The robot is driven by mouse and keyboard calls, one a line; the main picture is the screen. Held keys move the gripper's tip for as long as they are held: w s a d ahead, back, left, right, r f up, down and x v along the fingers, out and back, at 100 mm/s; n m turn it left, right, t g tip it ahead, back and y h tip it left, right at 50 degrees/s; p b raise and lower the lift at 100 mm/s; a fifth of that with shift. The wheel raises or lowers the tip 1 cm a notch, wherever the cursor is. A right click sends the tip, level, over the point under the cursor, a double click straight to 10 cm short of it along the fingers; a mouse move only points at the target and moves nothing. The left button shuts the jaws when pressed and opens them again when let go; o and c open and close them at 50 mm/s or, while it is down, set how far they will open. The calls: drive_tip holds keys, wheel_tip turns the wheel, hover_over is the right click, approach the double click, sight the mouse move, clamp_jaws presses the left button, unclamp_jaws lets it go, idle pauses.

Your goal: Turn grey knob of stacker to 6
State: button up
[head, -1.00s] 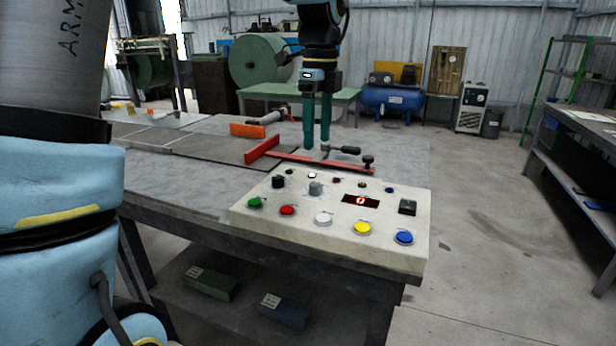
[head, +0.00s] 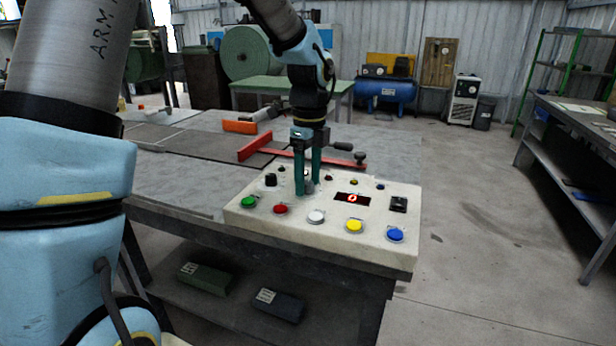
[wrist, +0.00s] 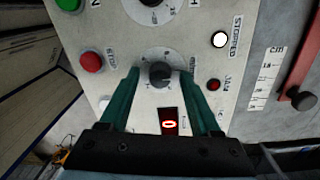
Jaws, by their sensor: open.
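The stacker's control panel (head: 262,220) is a pale box on the table's front corner. Its grey knob (head: 308,186) sits mid-panel, partly hidden by my fingers, and shows in the wrist view (wrist: 159,74) on a round white dial with marks around it. The small display (head: 352,198) glows red with 0, also in the wrist view (wrist: 169,122). My gripper (head: 307,188) points down at the panel with its teal fingers open. In the wrist view the fingertips (wrist: 161,75) stand on either side of the grey knob, with gaps visible between them and it.
A black knob (head: 271,180) is close by on the left. Green (head: 248,202), red (head: 281,209), white (head: 316,216), yellow (head: 354,226) and blue (head: 395,235) buttons line the front. A black switch (head: 398,204) is at right. A red bar (head: 315,168) lies behind the panel.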

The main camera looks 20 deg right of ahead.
clamp_jaws()
idle(0.4)
idle(0.4)
